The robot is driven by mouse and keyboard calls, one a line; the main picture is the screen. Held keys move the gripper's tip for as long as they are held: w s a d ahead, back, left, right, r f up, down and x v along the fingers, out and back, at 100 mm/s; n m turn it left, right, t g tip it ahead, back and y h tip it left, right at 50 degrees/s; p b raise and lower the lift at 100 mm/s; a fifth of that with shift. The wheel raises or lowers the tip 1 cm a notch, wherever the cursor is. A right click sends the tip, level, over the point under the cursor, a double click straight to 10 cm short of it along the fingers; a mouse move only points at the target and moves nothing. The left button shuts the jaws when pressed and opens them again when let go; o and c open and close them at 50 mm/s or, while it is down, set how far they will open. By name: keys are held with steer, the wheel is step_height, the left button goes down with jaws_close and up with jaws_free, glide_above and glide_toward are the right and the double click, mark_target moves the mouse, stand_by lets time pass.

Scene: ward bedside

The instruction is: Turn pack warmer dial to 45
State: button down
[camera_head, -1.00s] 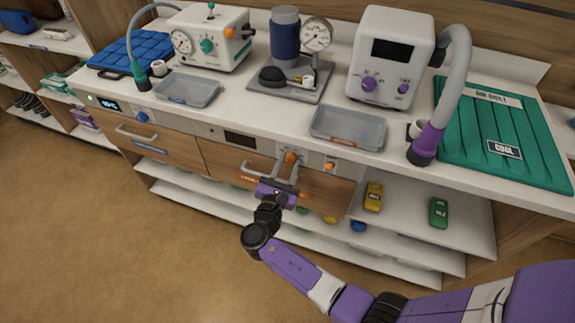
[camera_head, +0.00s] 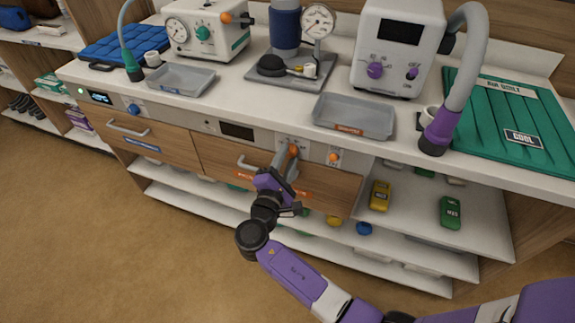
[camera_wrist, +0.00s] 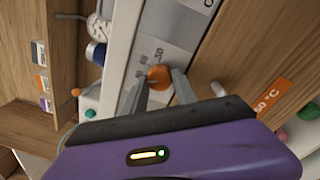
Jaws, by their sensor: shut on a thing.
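The pack warmer's orange dial (camera_head: 293,150) is on the grey front strip, right of a dark display (camera_head: 237,131). My gripper (camera_head: 288,157) reaches it from the front and is shut on it. In the wrist view my gripper (camera_wrist: 158,88) has one grey finger on each side of the round orange dial (camera_wrist: 158,74). Small printed numbers curve around the dial's far side, one reading 50; the others are too small to read surely. The dial's pointer cannot be made out. The dark display shows no readable figure.
A second, smaller orange knob (camera_head: 334,158) is just right of the dial. Below is a wooden drawer (camera_head: 222,161) with a handle, partly hidden by my gripper. A grey tray (camera_head: 352,118) stands on the counter above. Open floor (camera_head: 150,260) lies in front.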

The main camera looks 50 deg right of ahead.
steer(key=m+b, duration=0.3)
steer(key=b, duration=0.1)
steer(key=m+b, duration=0.2)
steer(key=shift+f+m, duration=0.3)
steer(key=m+b, duration=0.3)
steer(key=shift+r, duration=0.15)
steer(key=shift+m, duration=0.4)
steer(key=c, duration=1)
jaws_free()
steer(key=shift+r, duration=0.1)
steer(key=shift+a, duration=0.15)
steer(key=v, duration=0.7)
steer(key=shift+a, duration=0.3)
